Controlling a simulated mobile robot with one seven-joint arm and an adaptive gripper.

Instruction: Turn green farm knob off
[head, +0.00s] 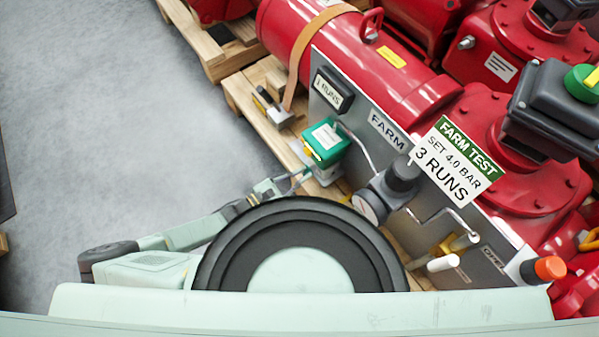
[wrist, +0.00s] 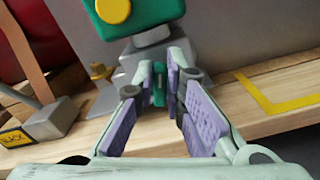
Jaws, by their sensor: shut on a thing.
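The green box (head: 326,143) with a white label sits low on the grey panel (head: 450,215), left of the FARM plate (head: 387,130). In the wrist view the green box (wrist: 150,14) has a yellow round spot and a grey block under it. My gripper (head: 303,176) reaches it from the lower left in the head view. In the wrist view my gripper's purple-padded fingers (wrist: 160,88) close around a small green knob (wrist: 159,82) below the box. Most of the knob is hidden between the fingertips, so its turn angle cannot be told.
A black regulator knob (head: 404,174), bent pipes, a white handle (head: 443,263) and an orange knob (head: 550,268) lie to the right. A wooden pallet (wrist: 240,110) runs beneath, with a grey SLACK block (wrist: 50,122) at left. The grey floor (head: 110,110) at left is clear.

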